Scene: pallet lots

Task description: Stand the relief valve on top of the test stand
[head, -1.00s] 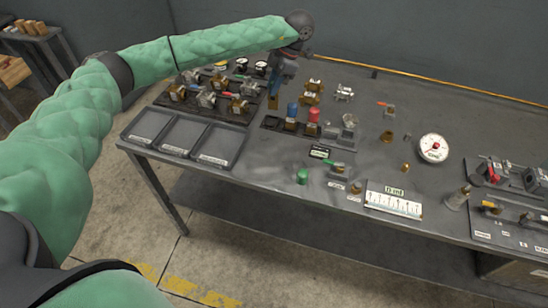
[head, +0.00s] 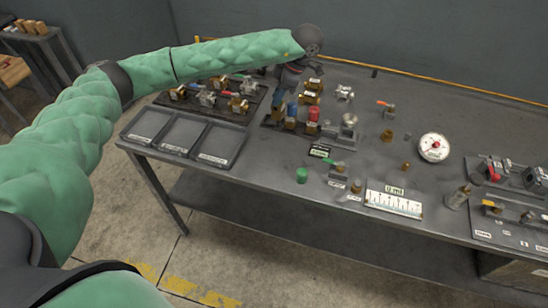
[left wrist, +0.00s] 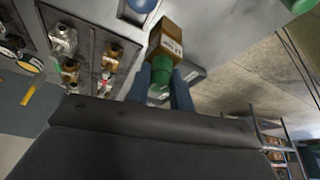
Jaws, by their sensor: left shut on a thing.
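My left gripper (head: 289,84) hangs over the back left of the workbench, by the valve rack. In the left wrist view its blue fingers (left wrist: 163,94) are shut on a green part (left wrist: 160,76). A labelled brown block (left wrist: 168,42) lies directly beyond the green part; together they look like one capped valve. In the head view the arm and fingers mostly hide it. A blue-capped valve (head: 292,109) and a red-capped valve (head: 313,114) stand close by. I cannot tell for sure which thing is the test stand. My right gripper is not in view.
Empty trays (head: 186,132) line the bench's left front. A rack of several valves (head: 222,97) lies behind them. Bare bench top shows in the middle.

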